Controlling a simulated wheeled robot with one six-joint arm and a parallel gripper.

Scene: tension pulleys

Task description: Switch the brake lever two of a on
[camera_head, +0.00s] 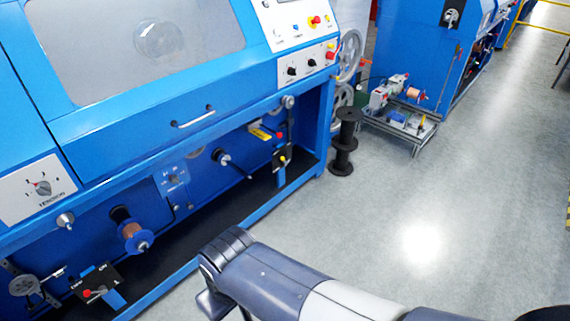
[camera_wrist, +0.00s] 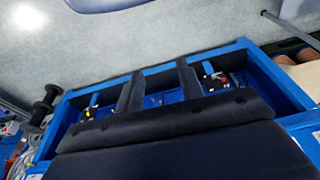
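A black brake lever box with a red-knobbed lever (camera_head: 95,290) and white lettering sits low at the left of the blue machine. A second black lever box with a yellow knob (camera_head: 282,160) sits further back, near the machine's right end. No number on either can be read. In the wrist view, a red-knobbed lever box (camera_wrist: 213,82) shows right of my fingers and another lever box (camera_wrist: 90,106) left of them. My gripper (camera_wrist: 160,70) is open and empty, fingers apart, clear of both boxes. In the head view, my gripper (camera_head: 211,300) is partly hidden by my arm.
The blue machine frame (camera_head: 200,265) has a front rail along the lower bay. The grey floor right is free.

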